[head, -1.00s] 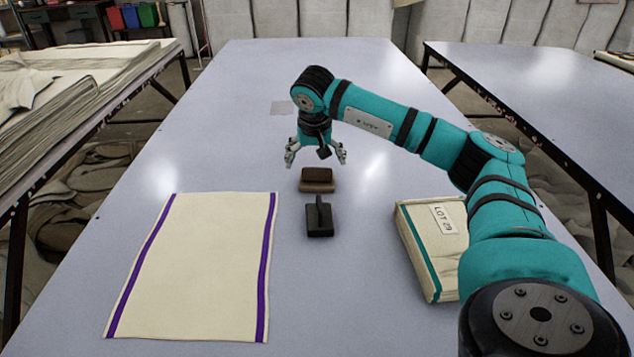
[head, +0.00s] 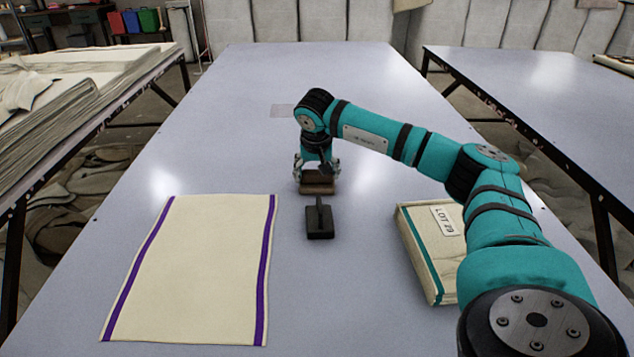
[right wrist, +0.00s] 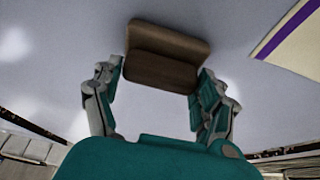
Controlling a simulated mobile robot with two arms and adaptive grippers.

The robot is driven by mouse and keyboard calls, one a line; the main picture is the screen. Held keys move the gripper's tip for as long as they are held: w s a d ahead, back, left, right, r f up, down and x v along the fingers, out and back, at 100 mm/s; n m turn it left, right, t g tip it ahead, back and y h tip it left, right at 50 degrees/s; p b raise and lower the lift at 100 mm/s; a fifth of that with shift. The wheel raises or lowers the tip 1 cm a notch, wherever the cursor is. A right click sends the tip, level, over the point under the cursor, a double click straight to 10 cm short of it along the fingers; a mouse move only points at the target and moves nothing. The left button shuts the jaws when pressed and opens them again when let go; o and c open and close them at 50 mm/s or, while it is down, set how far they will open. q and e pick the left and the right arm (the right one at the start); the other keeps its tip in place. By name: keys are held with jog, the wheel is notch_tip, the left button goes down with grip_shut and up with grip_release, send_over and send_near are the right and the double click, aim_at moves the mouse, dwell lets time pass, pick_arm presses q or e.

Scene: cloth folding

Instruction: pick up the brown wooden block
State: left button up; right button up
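The brown wooden block (head: 318,188) lies on the table behind a dark handled block. In the right wrist view the block (right wrist: 165,58) shows a darker top band and a lighter brown side. My right gripper (head: 318,176) points down at it, one finger at each end. In the right wrist view the fingers of the gripper (right wrist: 161,78) lie close against both ends of the block, shut on it. The block appears to be still at table height. My left gripper is not in view.
The dark block with an upright handle (head: 320,222) stands just in front. A cream cloth with purple stripes (head: 195,265) lies flat at left. A cream bundle labelled LOT 29 (head: 432,245) lies at right. The far table surface (head: 300,70) is mostly clear.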

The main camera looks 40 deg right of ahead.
aim_at(317, 170)
jog(key=c, duration=0.6)
jog(key=shift+r, duration=0.35)
pick_arm(q)
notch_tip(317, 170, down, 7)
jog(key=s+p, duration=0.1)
jog(key=p, duration=0.1)
pick_arm(e)
notch_tip(317, 170, up, 9)
jog(key=shift+r, duration=0.2)
jog(key=o, duration=0.8)
jog(key=c, duration=0.5)
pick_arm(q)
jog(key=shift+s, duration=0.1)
pick_arm(e)
jog(key=shift+f, duration=0.1)
jog(key=shift+c, duration=0.2)
